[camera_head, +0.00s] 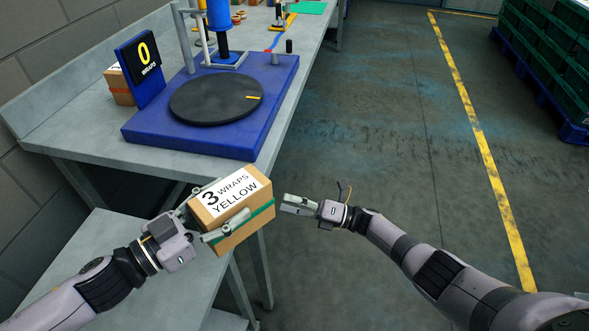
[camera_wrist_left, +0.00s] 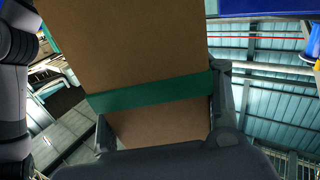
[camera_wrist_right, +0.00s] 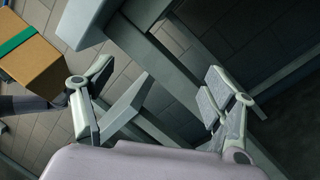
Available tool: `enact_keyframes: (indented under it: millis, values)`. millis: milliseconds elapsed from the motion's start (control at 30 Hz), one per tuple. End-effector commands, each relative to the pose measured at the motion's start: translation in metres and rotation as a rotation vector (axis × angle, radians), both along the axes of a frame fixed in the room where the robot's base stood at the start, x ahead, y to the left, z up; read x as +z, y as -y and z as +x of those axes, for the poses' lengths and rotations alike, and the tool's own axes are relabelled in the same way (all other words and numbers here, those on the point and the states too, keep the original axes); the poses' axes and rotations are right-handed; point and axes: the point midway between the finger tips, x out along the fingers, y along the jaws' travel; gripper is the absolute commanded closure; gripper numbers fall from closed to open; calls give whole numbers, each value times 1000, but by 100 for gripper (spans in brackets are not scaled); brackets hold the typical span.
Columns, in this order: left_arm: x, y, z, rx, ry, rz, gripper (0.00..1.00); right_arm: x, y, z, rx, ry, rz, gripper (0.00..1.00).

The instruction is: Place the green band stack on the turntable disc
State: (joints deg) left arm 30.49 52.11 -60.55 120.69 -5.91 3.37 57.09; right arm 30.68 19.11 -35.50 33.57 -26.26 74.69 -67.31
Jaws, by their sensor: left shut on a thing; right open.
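The green band stack is a brown carton (camera_head: 238,206) with a green band around it and a white label reading "3 wraps yellow". My left gripper (camera_head: 196,224) is shut on it and holds it in the air in front of the blue turntable base. The carton fills much of the left wrist view (camera_wrist_left: 150,50), with a gripper finger on each side. The black turntable disc (camera_head: 215,98) is bare, with a yellow mark near its right edge. My right gripper (camera_head: 290,204) is open and empty, just right of the carton; in the right wrist view the carton (camera_wrist_right: 30,60) shows at upper left.
A counter sign (camera_head: 143,55) reading "0 wraps" stands left of the disc, with another carton (camera_head: 118,86) behind it. A blue post (camera_head: 222,30) rises behind the disc. A lower grey table (camera_head: 100,250) is at left.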

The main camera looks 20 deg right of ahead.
Motion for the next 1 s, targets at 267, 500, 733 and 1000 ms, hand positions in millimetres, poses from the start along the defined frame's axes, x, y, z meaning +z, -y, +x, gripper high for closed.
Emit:
enact_keyframes:
  millis: [267,500,733,1000]
  values:
    - [1,0,0,-1,2,-2,87,120,2,-31,454,735,-128,22]
    - [1,0,0,-1,2,-2,87,160,1,-46,686,1043,-152,22]
    - [1,0,0,-1,2,-2,87,166,-4,-50,732,1101,-156,22]
    - [1,0,0,-1,2,-2,87,166,-27,-64,731,1099,-153,22]
